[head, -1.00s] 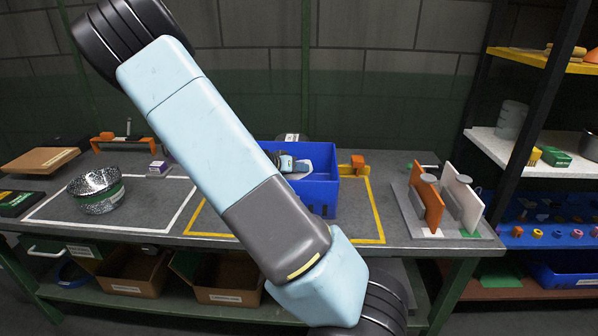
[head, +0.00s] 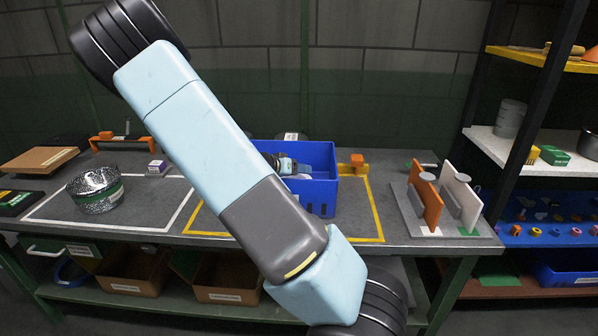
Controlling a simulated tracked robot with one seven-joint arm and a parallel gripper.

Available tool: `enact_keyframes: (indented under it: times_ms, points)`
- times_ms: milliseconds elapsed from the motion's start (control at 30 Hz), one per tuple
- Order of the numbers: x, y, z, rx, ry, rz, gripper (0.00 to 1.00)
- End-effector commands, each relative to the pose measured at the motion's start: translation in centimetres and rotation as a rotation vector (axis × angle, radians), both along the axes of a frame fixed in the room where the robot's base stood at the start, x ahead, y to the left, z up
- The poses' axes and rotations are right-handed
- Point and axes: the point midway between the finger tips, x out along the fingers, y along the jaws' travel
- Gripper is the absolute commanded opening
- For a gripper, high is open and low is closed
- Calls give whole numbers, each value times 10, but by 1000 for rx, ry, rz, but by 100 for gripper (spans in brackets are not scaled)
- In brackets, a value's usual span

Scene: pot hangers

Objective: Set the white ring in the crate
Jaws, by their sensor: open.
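The blue crate (head: 322,197) stands on the bench inside a yellow outline, partly covered in the head view by my arm. My gripper (head: 292,167) is small in the view, over the inside of the crate, and is open. Its fingertips are hard to make out. A small white piece (head: 301,177) shows inside the crate just below my gripper. It may be the white ring, but its full shape is hidden by my arm and the crate wall.
A shiny round tin (head: 95,190) stands in a white outline at left. A rack with upright orange (head: 426,203) and white (head: 461,196) panels stands at right. Bins sit on the shelf below.

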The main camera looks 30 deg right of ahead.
Motion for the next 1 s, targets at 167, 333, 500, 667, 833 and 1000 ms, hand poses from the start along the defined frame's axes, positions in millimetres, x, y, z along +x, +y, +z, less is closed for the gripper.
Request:
enact_keyframes:
  times_ms: [167,333,500,667,833,1000]
  points:
    - [0,4,4,1,-1,3,54]
    - [-3,27,16,3,-3,4,54]
    - [-9,57,31,3,-1,5,54]
    - [-14,82,44,2,-1,3,54]
    - [-16,99,53,1,0,3,54]
    - [-18,106,56,1,0,1,54]
